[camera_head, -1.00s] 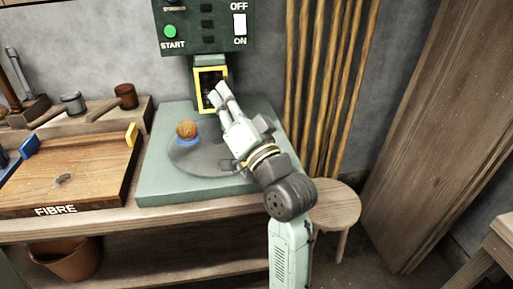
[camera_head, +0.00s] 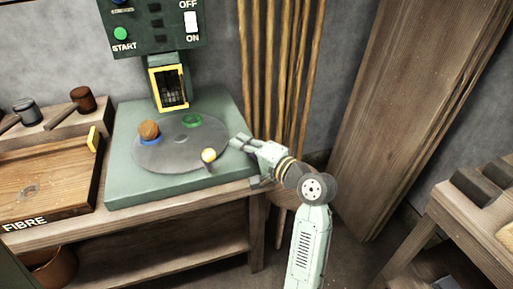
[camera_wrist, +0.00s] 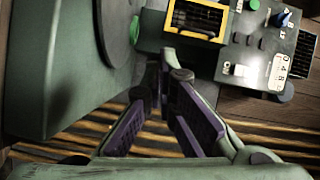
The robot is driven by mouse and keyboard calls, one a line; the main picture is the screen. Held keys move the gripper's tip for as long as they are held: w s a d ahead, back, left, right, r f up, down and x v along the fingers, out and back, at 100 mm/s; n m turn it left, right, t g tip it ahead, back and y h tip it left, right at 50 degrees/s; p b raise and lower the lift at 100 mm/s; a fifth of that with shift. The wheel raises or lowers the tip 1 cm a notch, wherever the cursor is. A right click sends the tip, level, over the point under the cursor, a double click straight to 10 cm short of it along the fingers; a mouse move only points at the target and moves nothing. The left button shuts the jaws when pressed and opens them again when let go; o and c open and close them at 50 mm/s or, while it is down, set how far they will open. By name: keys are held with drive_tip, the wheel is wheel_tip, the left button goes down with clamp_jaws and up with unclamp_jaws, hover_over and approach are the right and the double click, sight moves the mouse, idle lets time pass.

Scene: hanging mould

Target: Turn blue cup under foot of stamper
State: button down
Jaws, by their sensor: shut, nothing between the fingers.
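The blue cup (camera_head: 150,141) sits at the left of a round grey turntable (camera_head: 172,158), with a brown fibrous ball on it. A green cup (camera_head: 192,121) is at the turntable's back right. A handle with a pale yellow knob (camera_head: 208,155) stands at its front right. The stamper (camera_head: 166,62) rises behind, with a yellow-framed opening (camera_head: 168,87); I cannot make out its foot. My gripper (camera_head: 236,139) is shut and empty, just right of the turntable, apart from the knob. In the wrist view, its fingertips (camera_wrist: 166,70) meet near the turntable's edge (camera_wrist: 118,30).
The green control panel (camera_head: 150,25) has a START button and an ON/OFF switch. Wooden poles (camera_head: 280,70) stand behind my arm. A wooden FIBRE tray (camera_head: 45,190) lies at the left.

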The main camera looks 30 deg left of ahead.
drive_tip(key=shift+s+a+f+p, duration=0.1)
drive_tip(key=shift+s+a, duration=0.15)
drive_tip(key=shift+s, duration=0.35)
drive_tip(key=shift+s+a+f+p, duration=0.15)
drive_tip(key=shift+s+a, duration=0.15)
drive_tip(key=shift+s, duration=0.25)
drive_tip(key=shift+s+a+f+p, duration=0.1)
drive_tip(key=shift+s+a, duration=0.15)
drive_tip(key=shift+s, duration=0.35)
drive_tip(key=shift+s, duration=0.1)
